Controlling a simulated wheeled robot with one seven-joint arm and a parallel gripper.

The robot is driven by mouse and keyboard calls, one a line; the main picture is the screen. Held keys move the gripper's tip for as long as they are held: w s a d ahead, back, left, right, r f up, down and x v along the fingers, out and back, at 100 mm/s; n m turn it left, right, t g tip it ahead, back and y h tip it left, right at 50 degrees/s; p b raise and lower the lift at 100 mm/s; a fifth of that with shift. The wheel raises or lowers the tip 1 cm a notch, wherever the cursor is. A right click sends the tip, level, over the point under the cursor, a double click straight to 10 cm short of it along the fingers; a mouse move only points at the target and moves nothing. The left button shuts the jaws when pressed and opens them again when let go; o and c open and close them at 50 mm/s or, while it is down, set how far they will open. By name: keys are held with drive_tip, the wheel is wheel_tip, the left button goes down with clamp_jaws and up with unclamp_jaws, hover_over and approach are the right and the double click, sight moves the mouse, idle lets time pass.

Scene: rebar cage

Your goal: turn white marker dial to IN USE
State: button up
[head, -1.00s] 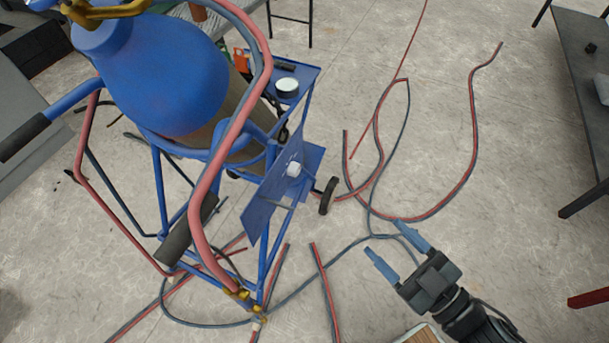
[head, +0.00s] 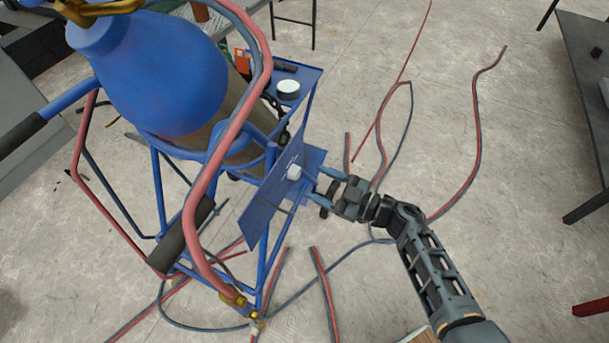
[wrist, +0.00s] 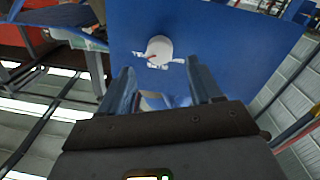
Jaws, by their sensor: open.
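The white marker dial (head: 293,172) is a small round knob on a blue panel (head: 262,205) on the side of the gas bottle trolley. In the wrist view the dial (wrist: 159,49) shows a small reddish mark at its left, and white lettering is partly visible around it, too small to read. My gripper (head: 322,184) is open and empty, to the right of the panel with its blue fingers pointing at it. In the wrist view my gripper (wrist: 165,80) has its fingertips either side of and below the dial, apparently not touching it.
The blue trolley carries a large blue gas bottle (head: 165,75) with red and grey hoses. A small shelf (head: 305,78) holding a round white-topped item sits above the panel. Loose hoses (head: 478,120) lie on the concrete floor. A dark table (head: 580,80) stands at right.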

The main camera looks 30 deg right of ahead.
sight(298, 174)
drive_tip(key=shift+x, duration=2.35)
drive_tip(key=c, duration=1)
